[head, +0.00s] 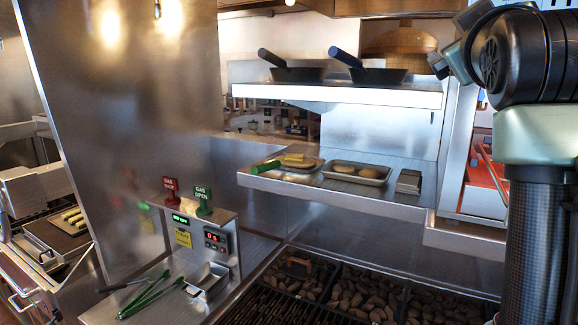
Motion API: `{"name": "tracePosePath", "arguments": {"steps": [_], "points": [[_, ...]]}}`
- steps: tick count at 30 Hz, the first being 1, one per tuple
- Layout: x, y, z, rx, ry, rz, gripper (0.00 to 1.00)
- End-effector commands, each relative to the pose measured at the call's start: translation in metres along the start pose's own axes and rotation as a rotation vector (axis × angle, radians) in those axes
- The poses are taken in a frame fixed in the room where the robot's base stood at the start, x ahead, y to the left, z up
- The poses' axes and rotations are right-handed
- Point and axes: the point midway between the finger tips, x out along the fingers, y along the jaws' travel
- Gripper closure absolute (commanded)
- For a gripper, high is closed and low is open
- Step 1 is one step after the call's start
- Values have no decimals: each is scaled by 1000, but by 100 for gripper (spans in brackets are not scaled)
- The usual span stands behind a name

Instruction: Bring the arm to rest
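My arm fills the right side of the head view, with a dark ribbed joint, a pale band and a dark column below it. A pale link runs to the upper left of that joint and leaves at the top edge. My gripper is not in view, so I cannot see whether it is open or holds anything. The char grill (262,302) lies below, with dark grates and brown lumps (362,294) in its bed.
Two pans (298,74) (378,76) stand on the upper shelf (340,94). The lower shelf (330,198) holds food trays (357,174). Green tongs (146,296) and a small metal container (207,280) lie by the control box (215,240). A steel partition (130,130) rises at left.

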Motion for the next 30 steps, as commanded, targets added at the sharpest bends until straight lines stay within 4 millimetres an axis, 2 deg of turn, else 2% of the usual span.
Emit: {"name": "tracePosePath", "arguments": {"steps": [1, 3, 5, 6, 9, 12, 15, 18, 21, 30], "points": [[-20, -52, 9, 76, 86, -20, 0], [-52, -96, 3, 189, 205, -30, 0], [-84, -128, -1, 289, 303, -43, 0], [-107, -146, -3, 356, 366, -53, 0], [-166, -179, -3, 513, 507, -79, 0], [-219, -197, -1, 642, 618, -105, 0], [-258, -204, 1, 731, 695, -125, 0], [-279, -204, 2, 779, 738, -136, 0], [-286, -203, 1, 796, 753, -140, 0], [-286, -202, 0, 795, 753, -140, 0]]}}
